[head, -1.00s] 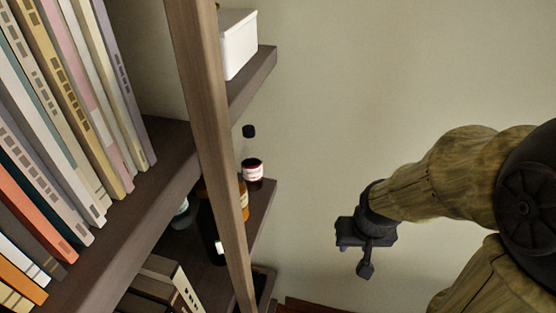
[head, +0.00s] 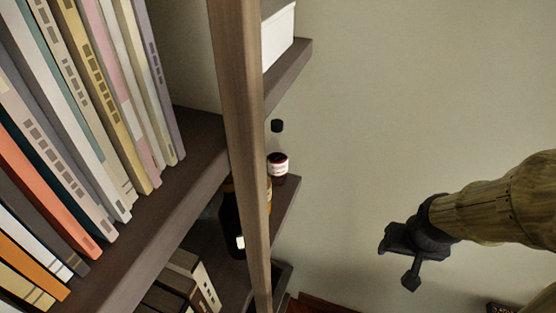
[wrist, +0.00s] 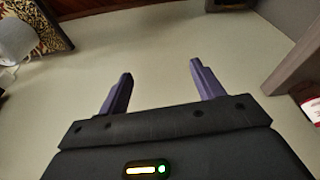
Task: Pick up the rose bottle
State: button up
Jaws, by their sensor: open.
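A clear bottle with a black cap, a white label and dark red contents (head: 278,163) stands on the shelf just right of the wooden post in the head view; it is the likeliest rose bottle. A piece of red-and-white label (wrist: 312,107) shows at the right edge of the wrist view, probably on this bottle. My gripper (head: 401,262) is right of the bottle and lower in the head view, well apart from it, in front of the bare wall. In the wrist view its two fingers (wrist: 160,72) are spread with nothing between them.
A wooden post (head: 241,130) partly hides an amber bottle (head: 268,197) and a dark bottle (head: 232,228) on the same shelf (head: 285,207). Books (head: 75,110) fill the shelf at left. A white box (head: 278,38) sits above. Space around the gripper is clear.

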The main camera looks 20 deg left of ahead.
jog(key=w+f+n+t+b, duration=0.1)
jog(key=w+f+n+t, duration=0.15)
jog(key=w, duration=0.45)
jog(key=n+t+y+b, duration=0.35)
jog(key=n+y, duration=0.65)
jog(key=y, duration=0.6)
send_near(284, 165)
jog(key=w+v, duration=0.1)
jog(key=v, duration=0.3)
jog(key=shift+s+d+r+g, duration=0.1)
jog(key=shift+s+d+g, duration=0.2)
jog(key=shift+g, duration=0.1)
jog(key=shift+w, duration=0.1)
jog(key=p+x, duration=0.4)
jog(key=x, duration=0.7)
jog(key=shift+w+a+r, duration=0.15)
jog(key=shift+a, duration=0.2)
jog(key=shift+w+a, duration=0.1)
jog(key=shift+a, duration=0.1)
